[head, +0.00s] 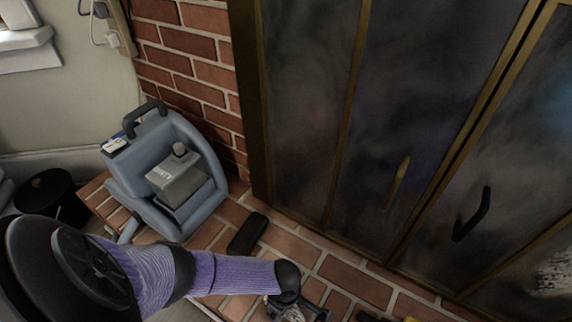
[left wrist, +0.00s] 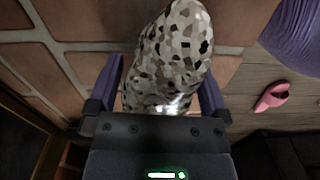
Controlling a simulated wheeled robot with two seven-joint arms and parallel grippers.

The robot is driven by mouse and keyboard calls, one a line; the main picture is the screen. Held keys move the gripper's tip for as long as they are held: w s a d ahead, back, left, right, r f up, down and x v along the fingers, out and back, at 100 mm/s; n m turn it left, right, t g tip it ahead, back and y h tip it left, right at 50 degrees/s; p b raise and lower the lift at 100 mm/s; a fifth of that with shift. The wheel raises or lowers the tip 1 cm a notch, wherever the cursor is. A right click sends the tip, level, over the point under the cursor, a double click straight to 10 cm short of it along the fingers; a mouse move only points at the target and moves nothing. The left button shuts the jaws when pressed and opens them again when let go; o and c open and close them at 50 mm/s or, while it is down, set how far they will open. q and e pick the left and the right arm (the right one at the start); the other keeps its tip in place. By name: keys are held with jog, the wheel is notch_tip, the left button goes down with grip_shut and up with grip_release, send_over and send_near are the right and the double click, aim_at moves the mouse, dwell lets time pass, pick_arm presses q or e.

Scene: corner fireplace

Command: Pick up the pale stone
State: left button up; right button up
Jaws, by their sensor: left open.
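A rounded, speckled stone-like object (left wrist: 172,55) in white, grey and black fills the upper middle of the left wrist view; it looks like the pale stone. My left gripper (left wrist: 158,80) is open, with one finger on each side of the stone. Whether the fingers touch it I cannot tell. In the head view my left gripper (head: 298,311) is at the bottom edge, low over the brick hearth. Only a small speckled part shows there, and the rest is hidden or cut off. My right gripper is not in view.
A blue-grey caddy (head: 129,182) holding a grey box (head: 180,180) stands left on the brick hearth (head: 290,244). A flat black object (head: 247,233) lies right of it. Dark glass doors (head: 310,110) rise behind. A pink item (left wrist: 270,97) lies on the wooden floor.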

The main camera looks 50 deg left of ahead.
pick_arm(q)
grip_shut()
dwell(0.5)
